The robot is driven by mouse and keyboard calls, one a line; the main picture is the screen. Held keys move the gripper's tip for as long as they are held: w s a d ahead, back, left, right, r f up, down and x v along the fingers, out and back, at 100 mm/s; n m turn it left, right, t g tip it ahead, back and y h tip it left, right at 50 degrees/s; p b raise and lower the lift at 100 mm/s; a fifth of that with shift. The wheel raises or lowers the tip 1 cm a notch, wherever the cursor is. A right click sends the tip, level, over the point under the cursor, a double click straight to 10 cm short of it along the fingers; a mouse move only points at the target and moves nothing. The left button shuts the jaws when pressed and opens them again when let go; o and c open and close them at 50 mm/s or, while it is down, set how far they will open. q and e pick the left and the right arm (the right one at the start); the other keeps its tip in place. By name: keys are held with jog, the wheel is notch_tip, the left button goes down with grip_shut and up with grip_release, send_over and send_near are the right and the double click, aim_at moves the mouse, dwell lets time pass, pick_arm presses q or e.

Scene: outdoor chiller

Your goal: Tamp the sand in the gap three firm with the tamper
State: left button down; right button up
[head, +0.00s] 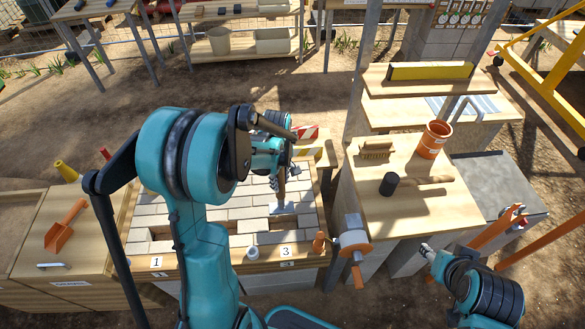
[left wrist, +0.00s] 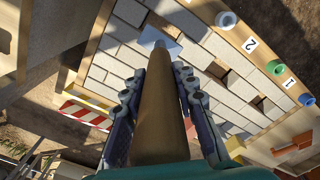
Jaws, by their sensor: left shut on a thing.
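My left gripper (head: 274,178) is shut on the tamper's wooden handle (left wrist: 158,105). The handle runs away from the jaws to a pale, flat, square foot (left wrist: 158,42) in the left wrist view. In the head view the handle (head: 280,190) points down at the pale paving blocks, just behind gap three (head: 284,222). I cannot tell whether the foot touches anything or how the sand lies. My right gripper (head: 427,249) is at the lower right, away from the blocks; its jaws are too small to read.
Gap one (head: 160,233) is at the left; my arm covers the middle of the block panel. A right-hand bench (head: 430,205) holds a brush (head: 375,150), a black-headed mallet (head: 389,184) and an orange bucket (head: 435,138). An orange scoop (head: 65,226) lies at the left.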

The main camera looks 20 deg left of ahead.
aim_at(282, 199)
pick_arm(q)
jog(key=shift+s+d+f, duration=0.15)
jog(key=shift+s+d, duration=0.3)
pick_arm(e)
jog(key=shift+s+d+r, duration=0.15)
jog(key=shift+d+r, duration=0.1)
jog(key=shift+d, duration=0.4)
pick_arm(q)
jog(key=shift+a, duration=0.1)
jog(key=shift+f, duration=0.25)
jog(key=shift+f+b, duration=1.8)
jog(key=shift+b, duration=0.05)
pick_arm(e)
jog(key=shift+f, duration=1.95)
pick_arm(q)
jog(key=shift+f+b, duration=2.3)
jog(key=shift+f, duration=0.4)
pick_arm(e)
jog(key=shift+f, duration=2.3)
